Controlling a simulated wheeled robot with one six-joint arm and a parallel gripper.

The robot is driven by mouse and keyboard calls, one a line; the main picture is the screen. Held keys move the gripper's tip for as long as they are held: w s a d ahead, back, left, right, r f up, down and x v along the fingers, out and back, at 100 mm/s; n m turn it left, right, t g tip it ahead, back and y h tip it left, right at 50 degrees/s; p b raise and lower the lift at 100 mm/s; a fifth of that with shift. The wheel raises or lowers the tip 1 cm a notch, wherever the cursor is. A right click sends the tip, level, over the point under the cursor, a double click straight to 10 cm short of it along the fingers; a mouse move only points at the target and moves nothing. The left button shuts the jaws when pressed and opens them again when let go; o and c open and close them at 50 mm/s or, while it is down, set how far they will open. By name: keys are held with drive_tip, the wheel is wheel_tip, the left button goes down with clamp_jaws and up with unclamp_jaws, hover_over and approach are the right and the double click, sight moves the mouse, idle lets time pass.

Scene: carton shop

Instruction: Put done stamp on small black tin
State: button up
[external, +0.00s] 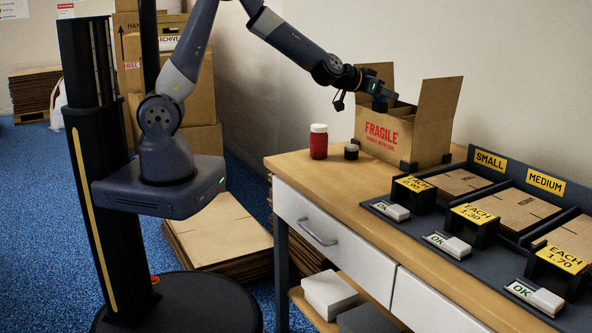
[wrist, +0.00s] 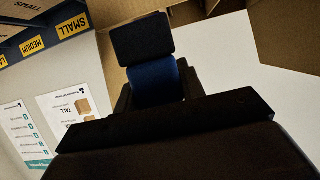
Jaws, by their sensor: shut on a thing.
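The small black tin (external: 351,153) stands upright on the wooden tabletop in the external view, just right of a red jar and in front of the open carton. My gripper (external: 384,97) is up at the carton's opening, above and to the right of the tin. In the wrist view, my gripper is shut on a dark blue and black block (wrist: 155,87), which looks like the stamp; no marking on it can be read. The tin does not show in the wrist view.
The open FRAGILE carton (external: 405,133) stands with raised flaps under my gripper. The red jar (external: 318,142) with a white lid is close beside the tin. Sorting bays with cardboard and small OK blocks (external: 392,210) line the right side. The front-left tabletop is clear.

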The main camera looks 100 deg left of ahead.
drive_tip(key=s+a+f+n+g+y, duration=0.3)
drive_tip(key=s+a+n+g, duration=0.2)
drive_tip(key=s+a, duration=0.25)
drive_tip(key=b, duration=0.2)
hover_over(351, 152)
drive_tip(key=a, duration=0.4)
drive_tip(key=shift+w+d+f, duration=0.1)
drive_tip(key=shift+w+f, duration=0.05)
drive_tip(key=shift+f, duration=2.45)
drive_tip(key=shift+w+f, duration=0.1)
drive_tip(key=shift+f, duration=2.45)
drive_tip(key=shift+f, duration=0.1)
drive_tip(key=shift+f, duration=0.15)
drive_tip(key=o, duration=1)
